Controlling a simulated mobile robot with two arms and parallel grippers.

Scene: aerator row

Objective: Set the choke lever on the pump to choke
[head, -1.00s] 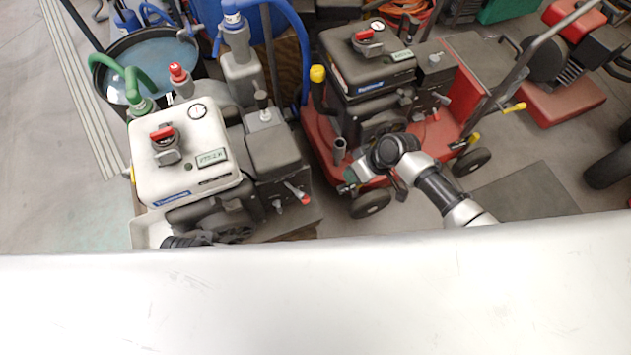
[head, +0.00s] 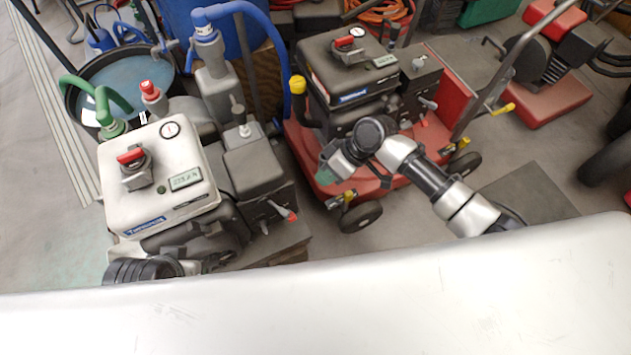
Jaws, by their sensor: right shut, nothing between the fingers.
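The pump (head: 165,190) is the machine with a white top at the left, with a green and a blue hose on its pipes. A lever with a red tip (head: 282,211) sticks out low on its right side; I cannot tell whether it is the choke lever, nor its setting. A red knob (head: 131,156) sits on the white top. My right gripper (head: 333,190) is shut and empty, to the right of the red-tipped lever and apart from it, in front of the red cart. Its fingertips are small and dark here. My left gripper does not show.
A second machine with a black top (head: 350,75) stands on a red wheeled cart (head: 440,140) behind my right arm. A round tub (head: 125,75) is behind the pump. A pale surface (head: 330,320) fills the bottom. Bare floor shows at the left.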

